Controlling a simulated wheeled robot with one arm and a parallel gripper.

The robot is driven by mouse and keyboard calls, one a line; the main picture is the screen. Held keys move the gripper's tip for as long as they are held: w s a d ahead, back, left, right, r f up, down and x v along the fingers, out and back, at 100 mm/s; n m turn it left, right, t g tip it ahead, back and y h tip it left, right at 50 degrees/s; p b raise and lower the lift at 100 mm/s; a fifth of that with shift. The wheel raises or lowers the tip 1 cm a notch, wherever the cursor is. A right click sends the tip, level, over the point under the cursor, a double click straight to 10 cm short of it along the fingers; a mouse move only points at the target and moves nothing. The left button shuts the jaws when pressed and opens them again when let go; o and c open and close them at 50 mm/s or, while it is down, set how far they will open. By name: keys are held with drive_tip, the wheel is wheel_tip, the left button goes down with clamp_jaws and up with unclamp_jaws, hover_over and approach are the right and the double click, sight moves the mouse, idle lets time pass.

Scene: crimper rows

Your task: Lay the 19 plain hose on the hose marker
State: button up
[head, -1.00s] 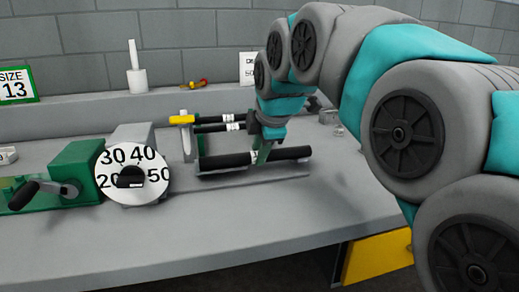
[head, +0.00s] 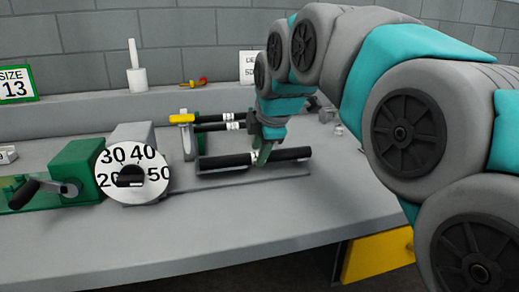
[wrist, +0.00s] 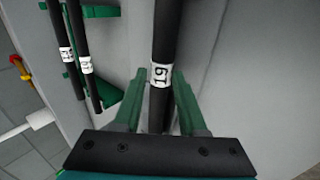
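The 19 plain hose is a black tube with a white "19" label (wrist: 160,76). In the head view the hose (head: 228,161) lies lengthwise, slightly tilted, above a low grey base on the bench. My gripper (wrist: 162,92) has its green fingers on either side of the hose at the label, with small gaps beside it, so it looks open. In the head view my gripper (head: 259,158) is at the middle of the hose and hides part of it. I cannot tell which object is the hose marker.
Two labelled black hoses (head: 210,119) lie behind, one by a yellow end piece (head: 182,118). A numbered dial (head: 133,170) and a green crank device (head: 75,165) stand left. A white post (head: 136,75) is on the back ledge. The front bench is clear.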

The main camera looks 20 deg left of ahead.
drive_tip(key=o, duration=0.4)
drive_tip(key=v, duration=0.7)
drive_tip(key=shift+s+r, duration=0.2)
drive_tip(key=shift+r, duration=0.15)
drive_tip(key=shift+d, duration=0.1)
